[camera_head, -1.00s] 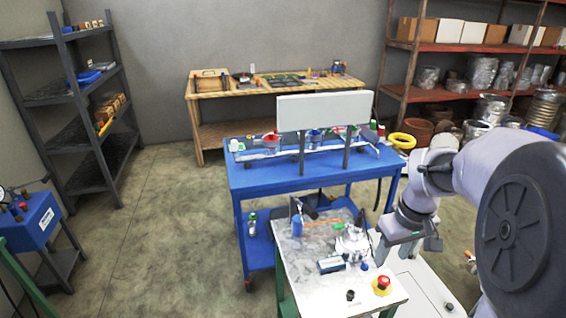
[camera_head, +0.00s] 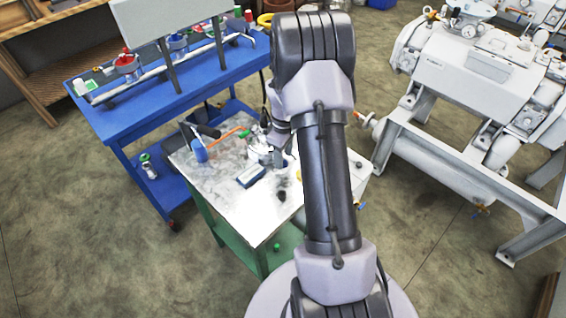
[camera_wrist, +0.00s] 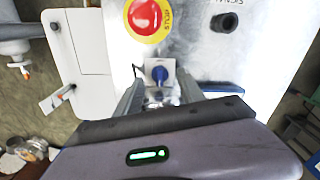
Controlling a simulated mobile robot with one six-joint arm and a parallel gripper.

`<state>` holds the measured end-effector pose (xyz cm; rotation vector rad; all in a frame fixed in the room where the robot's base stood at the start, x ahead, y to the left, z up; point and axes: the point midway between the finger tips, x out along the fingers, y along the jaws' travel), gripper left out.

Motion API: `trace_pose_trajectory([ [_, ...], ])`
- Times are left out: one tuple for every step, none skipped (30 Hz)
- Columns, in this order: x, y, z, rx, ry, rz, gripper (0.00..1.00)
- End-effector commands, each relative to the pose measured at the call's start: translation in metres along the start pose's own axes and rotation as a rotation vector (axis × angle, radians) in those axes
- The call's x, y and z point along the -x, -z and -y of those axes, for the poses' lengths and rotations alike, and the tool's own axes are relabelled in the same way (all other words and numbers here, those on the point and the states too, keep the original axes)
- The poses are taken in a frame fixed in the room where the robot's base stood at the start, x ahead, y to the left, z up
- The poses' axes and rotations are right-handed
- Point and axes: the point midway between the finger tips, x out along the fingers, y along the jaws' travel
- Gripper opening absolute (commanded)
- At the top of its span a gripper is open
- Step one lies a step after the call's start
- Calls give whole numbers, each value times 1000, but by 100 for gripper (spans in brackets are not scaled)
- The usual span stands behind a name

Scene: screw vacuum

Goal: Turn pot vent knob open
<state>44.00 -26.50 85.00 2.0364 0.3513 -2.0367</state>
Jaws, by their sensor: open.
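In the wrist view a blue knob (camera_wrist: 159,74) sits on a small pale square plate, which I take to be the vent knob. My gripper (camera_wrist: 158,90) is open, with one finger on each side just below the knob in the picture. I cannot tell whether a finger touches it. Shiny metal shows between the fingers, under the knob. In the head view the silver pot (camera_head: 261,150) stands on the small pale-topped table (camera_head: 235,215), partly hidden by my arm. My gripper is mostly hidden there.
A red stop button (camera_wrist: 145,16) and a black knob (camera_wrist: 224,22) are near the gripper. A blue-white box (camera_head: 250,177) and a blue bottle (camera_head: 199,150) stand on the table. A blue bench (camera_head: 120,125) is behind; a large white machine (camera_head: 470,75) is at right.

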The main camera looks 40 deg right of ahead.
Motion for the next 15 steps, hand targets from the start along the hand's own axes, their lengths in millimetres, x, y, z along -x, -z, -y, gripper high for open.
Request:
trace_pose_trajectory([
  [-9, 0, 0, 0, 1, 1, 46],
  [-12, 0, 0, 1, 0, 1, 46],
  [-14, 0, 0, 1, 0, 0, 46],
  [-15, 0, 0, 1, -1, 0, 46],
  [-16, 0, 0, 0, -1, 0, 46],
  [-16, 0, 0, 0, -1, 0, 46],
  [-16, 0, 0, 0, -1, 0, 46],
  [-16, 0, 0, 0, -1, 0, 46],
  [-16, 0, 0, 0, -1, 0, 46],
  [-16, 0, 0, 0, -1, 0, 46],
  [-16, 0, 0, 0, -1, 0, 46],
  [-16, 0, 0, 0, -1, 0, 46],
  [-16, 0, 0, 0, -1, 0, 40],
  [-16, 0, 0, 0, -1, 0, 35],
  [-16, 0, 0, 0, -1, 0, 27],
])
